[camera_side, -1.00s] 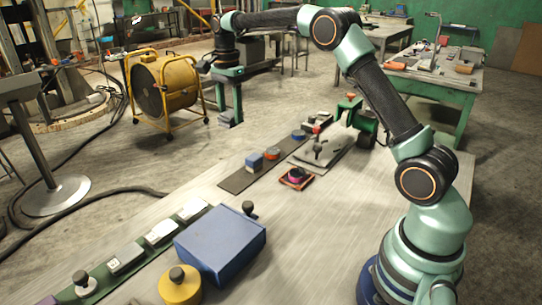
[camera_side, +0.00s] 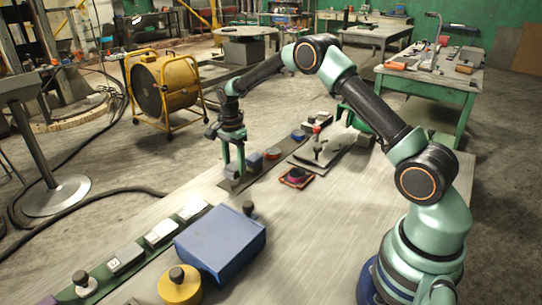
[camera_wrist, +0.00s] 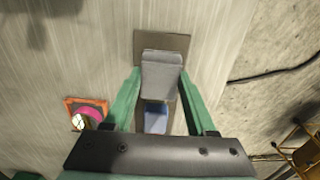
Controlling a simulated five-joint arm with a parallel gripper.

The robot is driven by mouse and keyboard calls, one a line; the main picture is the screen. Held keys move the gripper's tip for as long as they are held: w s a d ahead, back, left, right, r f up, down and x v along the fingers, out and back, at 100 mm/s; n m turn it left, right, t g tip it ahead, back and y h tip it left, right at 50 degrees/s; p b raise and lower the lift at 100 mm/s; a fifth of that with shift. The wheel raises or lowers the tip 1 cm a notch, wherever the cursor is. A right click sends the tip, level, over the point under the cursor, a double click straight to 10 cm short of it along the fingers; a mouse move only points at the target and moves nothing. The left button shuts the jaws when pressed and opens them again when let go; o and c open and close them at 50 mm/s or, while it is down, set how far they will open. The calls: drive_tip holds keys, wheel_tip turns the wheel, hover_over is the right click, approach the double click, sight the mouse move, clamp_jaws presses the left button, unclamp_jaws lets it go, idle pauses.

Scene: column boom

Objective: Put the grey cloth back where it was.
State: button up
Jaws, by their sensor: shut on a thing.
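My gripper (camera_side: 234,172) is low over the near end of a dark strip (camera_side: 224,184) on the table. It is shut on the grey cloth, a folded block-like piece (camera_wrist: 162,74) between the fingers in the wrist view. In the side view the cloth (camera_side: 232,170) shows partly behind the fingers. I cannot tell whether it touches the strip. The strip's bare end (camera_wrist: 150,41) shows beyond the cloth in the wrist view. A blue block (camera_side: 255,162) sits on the strip just behind the gripper; it also shows in the wrist view (camera_wrist: 155,120).
An orange-red round piece (camera_side: 272,153) and a blue one (camera_side: 298,135) stand farther along the strip. A small red tray (camera_side: 297,178) with a pink piece is to the right. A large blue box (camera_side: 220,245) stands nearer. The table between is clear.

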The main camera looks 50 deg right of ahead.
drive_tip(key=shift+f, duration=1.4)
drive_tip(key=o, duration=1.2)
drive_tip(key=shift+f, duration=0.1)
